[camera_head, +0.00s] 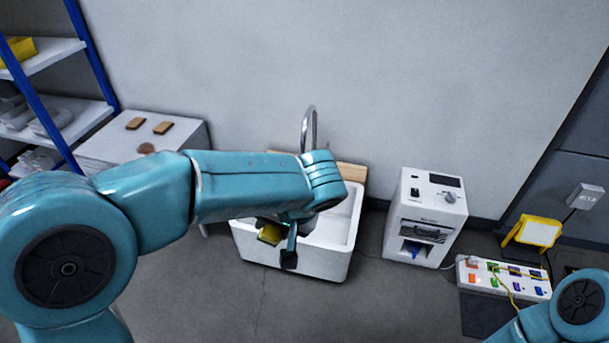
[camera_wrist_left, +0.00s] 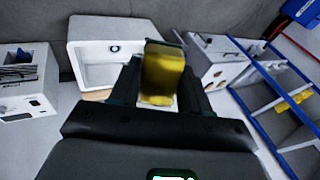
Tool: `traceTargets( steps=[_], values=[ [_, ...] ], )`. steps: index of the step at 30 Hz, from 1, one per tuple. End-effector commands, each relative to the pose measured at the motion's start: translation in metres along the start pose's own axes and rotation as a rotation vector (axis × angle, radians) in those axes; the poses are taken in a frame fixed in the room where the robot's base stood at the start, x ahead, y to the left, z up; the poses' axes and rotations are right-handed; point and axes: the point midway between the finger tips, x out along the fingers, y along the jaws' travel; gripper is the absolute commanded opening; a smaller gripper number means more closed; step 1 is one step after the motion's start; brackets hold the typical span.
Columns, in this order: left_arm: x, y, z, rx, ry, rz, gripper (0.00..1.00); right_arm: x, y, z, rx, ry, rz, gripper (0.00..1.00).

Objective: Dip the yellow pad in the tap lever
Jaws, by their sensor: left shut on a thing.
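The yellow pad (camera_head: 270,234) is held by my left gripper (camera_head: 280,248) over the near left part of the white sink (camera_head: 340,262). In the left wrist view the pad (camera_wrist_left: 159,76) stands between the two dark fingers of the gripper (camera_wrist_left: 160,90), which are shut on it. The sink (camera_wrist_left: 80,27) lies behind and to the left of the pad there. A curved metal tap (camera_head: 309,125) rises at the back of the sink. My left arm hides the tap's lower part, and I cannot make out its lever. My right gripper is out of view.
A white cabinet (camera_head: 182,142) with brown blocks on top stands left of the sink. A white machine (camera_head: 432,185) stands to its right. A power strip (camera_head: 493,285) and a yellow-framed lamp (camera_head: 540,230) are farther right. A blue-framed shelf (camera_head: 90,50) is at the left.

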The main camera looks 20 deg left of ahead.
Motion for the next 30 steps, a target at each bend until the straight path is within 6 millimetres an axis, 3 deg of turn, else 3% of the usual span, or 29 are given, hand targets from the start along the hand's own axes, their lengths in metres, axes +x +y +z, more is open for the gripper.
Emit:
traceTargets(
  steps=[15,30],
  values=[
    [-0.02,0.027,0.028,0.001,0.002,0.0,0.22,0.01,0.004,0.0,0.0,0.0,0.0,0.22],
    [-0.022,0.028,0.03,0.0,0.001,0.0,0.22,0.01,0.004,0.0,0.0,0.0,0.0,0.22]
  ],
)
